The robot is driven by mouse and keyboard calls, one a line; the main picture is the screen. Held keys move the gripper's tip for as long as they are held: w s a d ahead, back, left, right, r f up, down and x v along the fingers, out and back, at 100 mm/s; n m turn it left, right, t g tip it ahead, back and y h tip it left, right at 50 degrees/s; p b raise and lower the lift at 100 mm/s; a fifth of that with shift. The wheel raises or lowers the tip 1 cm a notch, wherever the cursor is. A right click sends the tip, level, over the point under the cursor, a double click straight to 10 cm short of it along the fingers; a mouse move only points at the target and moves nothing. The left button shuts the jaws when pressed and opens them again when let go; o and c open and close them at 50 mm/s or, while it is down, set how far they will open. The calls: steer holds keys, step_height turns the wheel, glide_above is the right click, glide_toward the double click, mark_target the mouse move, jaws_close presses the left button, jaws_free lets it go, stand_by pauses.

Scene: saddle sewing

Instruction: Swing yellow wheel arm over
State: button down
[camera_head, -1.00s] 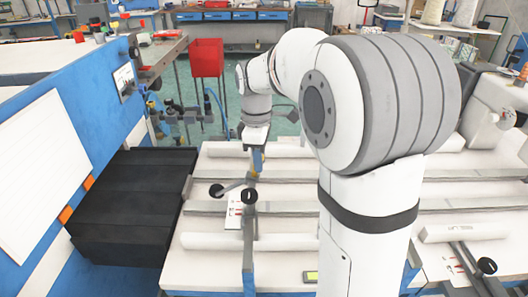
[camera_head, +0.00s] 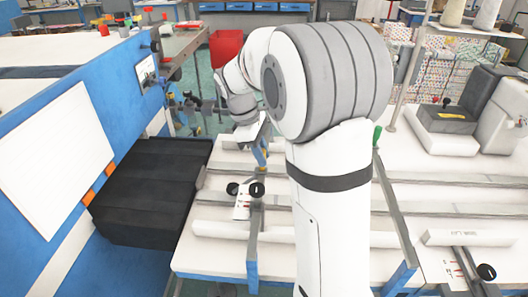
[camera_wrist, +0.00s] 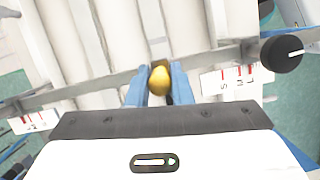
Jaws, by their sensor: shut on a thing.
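My gripper (camera_head: 262,158) reaches down over the white slatted table, and its blue fingers show in the wrist view (camera_wrist: 159,85). It is shut on a yellow knob (camera_wrist: 159,80), a small patch of which shows in the head view (camera_head: 263,169). In the wrist view a thin grey bar (camera_wrist: 95,88) runs slantwise behind the knob. A black wheel (camera_wrist: 282,53) sits near the bar's right end. In the head view two black wheels (camera_head: 257,190) stand close together, just in front of the gripper. How the knob joins the bar is hidden by the fingers.
A white label plate (camera_head: 242,207) lies by the wheels. A black stepped box (camera_head: 150,190) stands left of the table, beside a blue panel (camera_head: 105,115). White rollers (camera_head: 300,235) cross the table. A red bin (camera_head: 226,48) stands behind. Another black wheel (camera_head: 486,272) is at the front right.

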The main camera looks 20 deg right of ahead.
steer(key=c, duration=1.4)
jaws_free()
steer(key=shift+a, duration=0.1)
steer(key=shift+c, duration=0.2)
steer(key=shift+o, duration=0.8)
steer(key=v, duration=0.7)
steer(key=shift+r, duration=0.35)
steer(key=s+a+f+m+t+y, duration=0.1)
steer(key=s+m, duration=0.4)
steer(key=s, duration=0.6)
steer(key=s+a+f+m+t+y, duration=0.1)
steer(key=s+f+m, duration=0.4)
steer(key=s, duration=0.5)
steer(key=m+t+y, duration=0.1)
steer(key=t, duration=0.1)
steer(key=shift+s+f+m+t, duration=0.25)
steer(key=shift+s+m+t, duration=0.05)
steer(key=shift+s+t, duration=0.1)
